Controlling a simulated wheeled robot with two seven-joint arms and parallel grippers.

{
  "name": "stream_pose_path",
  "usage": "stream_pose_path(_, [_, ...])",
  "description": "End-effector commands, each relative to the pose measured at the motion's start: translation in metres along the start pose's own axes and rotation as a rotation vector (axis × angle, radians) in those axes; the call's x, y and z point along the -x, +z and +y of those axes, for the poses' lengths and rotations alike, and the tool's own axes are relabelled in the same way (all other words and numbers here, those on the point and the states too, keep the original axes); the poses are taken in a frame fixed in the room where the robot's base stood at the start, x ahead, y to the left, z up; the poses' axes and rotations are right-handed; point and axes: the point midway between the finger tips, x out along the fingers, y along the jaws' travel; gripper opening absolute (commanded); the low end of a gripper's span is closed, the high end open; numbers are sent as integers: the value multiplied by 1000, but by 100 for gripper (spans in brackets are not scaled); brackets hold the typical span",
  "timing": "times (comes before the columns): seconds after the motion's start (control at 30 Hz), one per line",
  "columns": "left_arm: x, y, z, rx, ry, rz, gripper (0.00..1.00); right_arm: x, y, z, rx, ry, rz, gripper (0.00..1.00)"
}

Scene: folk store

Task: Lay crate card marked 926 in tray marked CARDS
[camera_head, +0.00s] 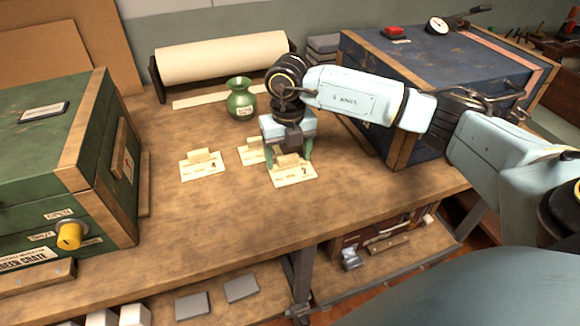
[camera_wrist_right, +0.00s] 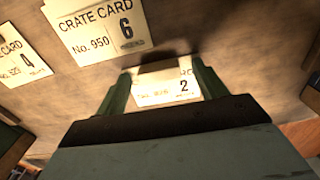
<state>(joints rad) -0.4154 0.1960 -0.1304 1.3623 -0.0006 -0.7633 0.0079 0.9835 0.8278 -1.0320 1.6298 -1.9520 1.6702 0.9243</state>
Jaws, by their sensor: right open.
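Three cream crate cards with raised tabs lie on the wooden bench. The card with a 2 (camera_head: 294,176) is nearest the front edge; in the right wrist view (camera_wrist_right: 160,97) its small number is blurred and partly covered, possibly 926. The card with a 6 (camera_head: 250,153) reads No. 950 in the right wrist view (camera_wrist_right: 95,32). The card with a 4 (camera_head: 202,168) lies to the left. My right gripper (camera_head: 289,158) points down, open, its green fingers either side of the 2 card's tab. I cannot tell whether they touch it. No tray marked CARDS is seen. My left gripper is out of view.
A green crate (camera_head: 60,150) with a yellow knob stands at left, a blue crate (camera_head: 440,75) at right. A green vase (camera_head: 240,100) and a paper roll (camera_head: 222,60) stand behind the cards. The bench front-left of the cards is clear.

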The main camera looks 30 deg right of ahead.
Motion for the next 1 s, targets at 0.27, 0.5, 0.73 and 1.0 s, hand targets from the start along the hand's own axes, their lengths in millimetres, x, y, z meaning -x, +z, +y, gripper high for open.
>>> stream_pose_path(0.27, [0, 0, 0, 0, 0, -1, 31, 1, 0, 0, 0, 0, 0, 50])
stream_pose_path(0.5, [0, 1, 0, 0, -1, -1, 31, 1, 0, 0, 0, 0, 0, 20])
stream_pose_path(0.73, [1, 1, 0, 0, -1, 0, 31, 4, 0, 0, 0, 1, 0, 20])
stream_pose_path(1.0, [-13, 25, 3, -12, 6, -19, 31, 51, 1, 0, 0, 2, -4, 20])
